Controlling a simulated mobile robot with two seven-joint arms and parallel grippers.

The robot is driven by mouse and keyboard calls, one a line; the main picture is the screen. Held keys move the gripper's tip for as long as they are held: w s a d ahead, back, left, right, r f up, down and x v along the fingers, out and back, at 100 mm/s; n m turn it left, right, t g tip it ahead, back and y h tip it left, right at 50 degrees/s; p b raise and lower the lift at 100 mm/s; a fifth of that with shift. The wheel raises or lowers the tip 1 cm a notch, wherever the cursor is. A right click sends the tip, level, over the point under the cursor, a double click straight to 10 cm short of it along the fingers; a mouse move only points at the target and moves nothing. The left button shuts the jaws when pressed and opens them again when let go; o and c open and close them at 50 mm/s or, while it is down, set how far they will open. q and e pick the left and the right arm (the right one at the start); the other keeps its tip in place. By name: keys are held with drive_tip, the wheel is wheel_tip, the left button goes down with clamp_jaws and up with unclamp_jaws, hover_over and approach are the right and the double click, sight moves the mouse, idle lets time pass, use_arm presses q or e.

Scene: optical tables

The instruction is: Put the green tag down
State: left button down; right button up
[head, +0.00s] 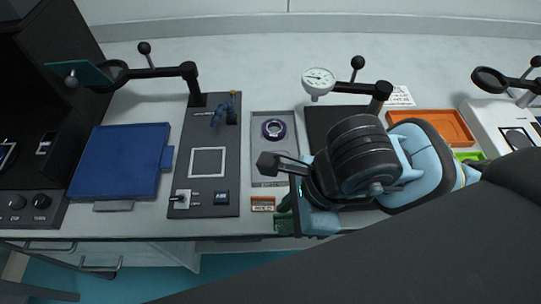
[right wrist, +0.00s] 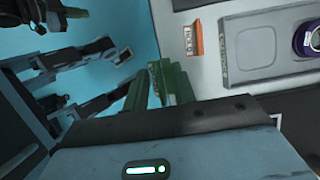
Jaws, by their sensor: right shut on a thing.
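The green tag (right wrist: 172,82) shows in the right wrist view as dark green pieces with a pale label, just beyond my right gripper's body. In the head view the green tag (head: 283,219) is a small green patch at the table's front edge, right of the orange tag. My right gripper (head: 293,214) is shut on the green tag; the arm covers much of it, and the fingertips are mostly hidden. I cannot tell whether the tag touches the table.
An orange tag (head: 262,204) stands at the front edge, below a grey tray (head: 269,178) with a purple-rimmed ring (head: 273,129). A dark panel (head: 212,120) and blue mat (head: 120,160) lie left. An orange tray (head: 435,124) is right.

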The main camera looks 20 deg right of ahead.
sight(275, 145)
drive_tip(key=shift+d, duration=0.1)
drive_tip(key=w+d, duration=0.1)
drive_tip(key=w, duration=0.3)
drive_tip(key=w+d+f, duration=0.1)
drive_tip(key=w, duration=0.4)
drive_tip(key=w+d, duration=0.1)
drive_tip(key=w, duration=0.4)
drive_tip(key=shift+f+p, duration=0.15)
drive_tip(key=shift+p, duration=0.15)
clamp_jaws()
drive_tip(key=shift+w+d, duration=0.1)
drive_tip(key=shift+w, duration=0.2)
drive_tip(key=shift+w, duration=0.1)
drive_tip(key=shift+w+d+f, duration=0.1)
drive_tip(key=shift+w, duration=0.25)
wheel_tip(275, 145, down, 4)
drive_tip(key=shift+r, duration=0.2)
drive_tip(key=o, duration=0.9)
unclamp_jaws()
drive_tip(key=shift+o, duration=0.2)
drive_tip(key=shift+r, duration=0.1)
